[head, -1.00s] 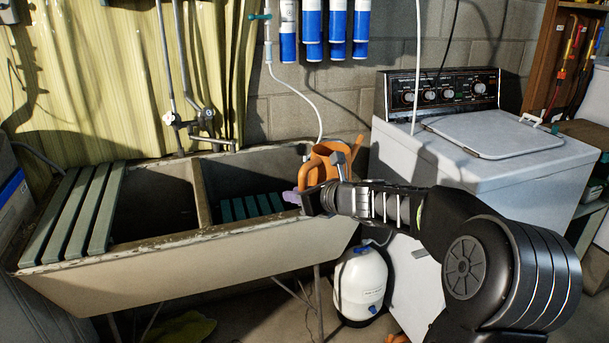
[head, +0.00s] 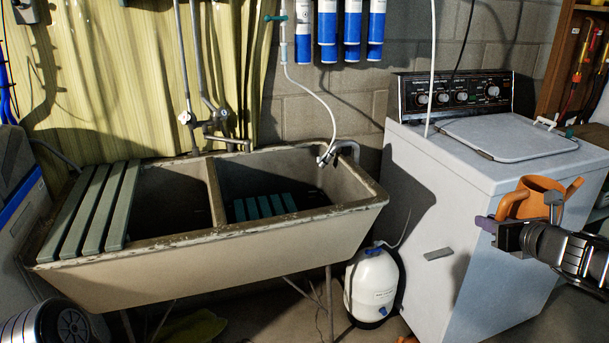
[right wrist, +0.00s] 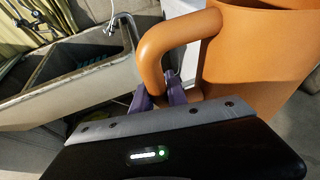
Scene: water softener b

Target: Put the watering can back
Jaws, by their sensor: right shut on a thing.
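The orange watering can (head: 545,188) is in the air at the right of the head view, in front of the washing machine. Its spout points to the right. My right gripper (head: 488,224) is shut on the can's looped handle. The right wrist view shows the purple fingers (right wrist: 160,98) closed at the lower part of the handle (right wrist: 152,58), with the can body (right wrist: 262,60) to the right. The can's lower part is hidden behind my arm in the head view. My left gripper is not in view.
A double sink (head: 210,250) with green slats stands at left and centre. The white washing machine (head: 450,225) stands at right, its lid (head: 505,135) shut and its top largely clear. A white tank (head: 372,285) stands on the floor between them.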

